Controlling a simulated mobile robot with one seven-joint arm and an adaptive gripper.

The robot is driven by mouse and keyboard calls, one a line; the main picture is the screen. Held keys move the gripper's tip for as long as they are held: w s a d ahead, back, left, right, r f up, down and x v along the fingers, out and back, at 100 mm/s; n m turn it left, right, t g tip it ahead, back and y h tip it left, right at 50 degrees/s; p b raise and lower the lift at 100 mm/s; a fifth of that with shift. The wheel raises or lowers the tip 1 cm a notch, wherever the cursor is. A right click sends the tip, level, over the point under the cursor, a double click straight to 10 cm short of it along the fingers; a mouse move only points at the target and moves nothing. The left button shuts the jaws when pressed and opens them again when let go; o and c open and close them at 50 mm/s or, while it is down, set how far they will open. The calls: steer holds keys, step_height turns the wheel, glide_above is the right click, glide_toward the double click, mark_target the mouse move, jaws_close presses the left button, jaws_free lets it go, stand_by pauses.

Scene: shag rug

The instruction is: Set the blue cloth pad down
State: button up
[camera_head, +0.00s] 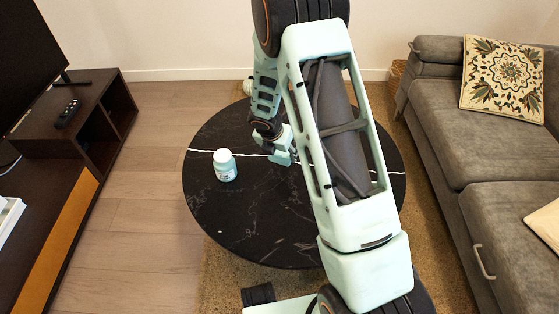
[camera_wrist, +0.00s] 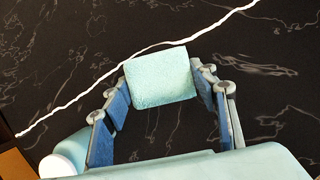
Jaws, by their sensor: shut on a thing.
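The blue cloth pad (camera_wrist: 160,78) is a pale blue, roughly square block with a speckled surface, seen in the wrist view. My gripper (camera_wrist: 163,84) is shut on it, with one finger at its left side and one at its right. Below the pad in that view is the black marble top with white veins. I cannot tell whether the pad touches it. In the head view my gripper (camera_head: 284,157) is over the round black table (camera_head: 250,235), and the pad is hard to make out there. My arm hides part of the table.
A white and pale blue jar (camera_head: 225,166) stands on the table, left of my gripper; it also shows in the wrist view (camera_wrist: 70,156). The table's front left is clear. A grey sofa (camera_head: 440,125) is at right, a dark TV cabinet (camera_head: 50,160) at left.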

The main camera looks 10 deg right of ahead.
mark_target(280, 153)
steer(key=w+f, duration=0.2)
steer(key=shift+w+f+b, duration=0.1)
steer(key=shift+f+b, duration=0.2)
steer(key=shift+f, duration=0.05)
steer(key=shift+w+f+b, duration=0.15)
steer(key=shift+f+b, duration=0.7)
steer(key=shift+f, duration=0.75)
steer(key=shift+f, duration=0.15)
steer(key=o, duration=1.2)
steer(key=shift+r, duration=0.25)
steer(key=p+v, duration=0.4)
steer(key=v, duration=0.7)
steer(key=shift+s+a+r, duration=0.15)
steer(key=shift+s+r, duration=0.1)
steer(key=shift+r, duration=0.1)
